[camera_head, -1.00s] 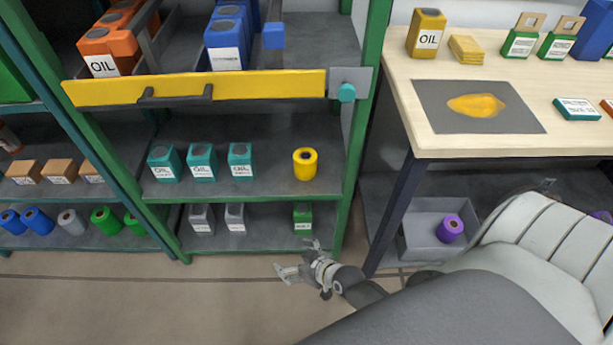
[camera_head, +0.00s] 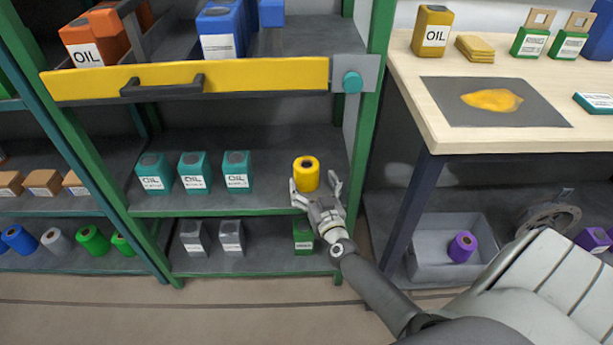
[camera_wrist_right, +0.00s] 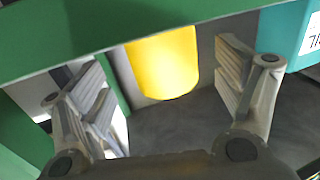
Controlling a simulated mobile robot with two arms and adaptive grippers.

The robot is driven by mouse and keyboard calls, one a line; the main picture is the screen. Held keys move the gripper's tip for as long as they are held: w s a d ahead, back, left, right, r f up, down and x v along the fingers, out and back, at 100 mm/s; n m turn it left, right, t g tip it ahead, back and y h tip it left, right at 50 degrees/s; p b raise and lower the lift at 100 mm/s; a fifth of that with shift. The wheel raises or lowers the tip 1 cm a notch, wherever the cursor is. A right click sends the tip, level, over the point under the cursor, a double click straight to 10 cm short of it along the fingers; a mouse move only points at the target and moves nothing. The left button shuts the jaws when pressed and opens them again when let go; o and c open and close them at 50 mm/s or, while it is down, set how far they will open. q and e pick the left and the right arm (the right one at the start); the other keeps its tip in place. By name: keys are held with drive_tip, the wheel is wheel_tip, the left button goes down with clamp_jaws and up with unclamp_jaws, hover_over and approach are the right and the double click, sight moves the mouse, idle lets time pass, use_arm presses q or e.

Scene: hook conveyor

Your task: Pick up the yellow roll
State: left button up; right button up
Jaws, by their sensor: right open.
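The yellow roll (camera_head: 306,173) stands upright on the middle shelf (camera_head: 268,198) of the green rack, near its right post. My right gripper (camera_head: 317,188) is open at the shelf's front edge, its two fingers on either side of the roll in the head view. In the right wrist view the roll (camera_wrist_right: 165,62) shows between the open fingers of the gripper (camera_wrist_right: 170,95), a little beyond them, with no visible contact. A green bar hides part of the roll there. My left gripper is not in view.
Several teal oil containers (camera_head: 195,172) stand left of the roll. The rack's right post (camera_head: 366,130) is close to the right. A yellow bar (camera_head: 190,78) crosses above. A green box (camera_head: 303,236) and grey containers stand below. The table (camera_head: 520,140) is to the right.

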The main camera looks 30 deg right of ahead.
drive_tip(key=x, duration=0.1)
drive_tip(key=b+x, duration=0.1)
drive_tip(key=x, duration=0.1)
drive_tip(key=b+x, duration=0.1)
drive_tip(key=x, duration=0.1)
drive_tip(key=shift+w+a+f, duration=0.1)
drive_tip(key=shift+w+f, duration=0.15)
drive_tip(key=shift+f, duration=0.15)
drive_tip(key=shift+c, duration=0.4)
drive_tip(key=c, duration=1.1)
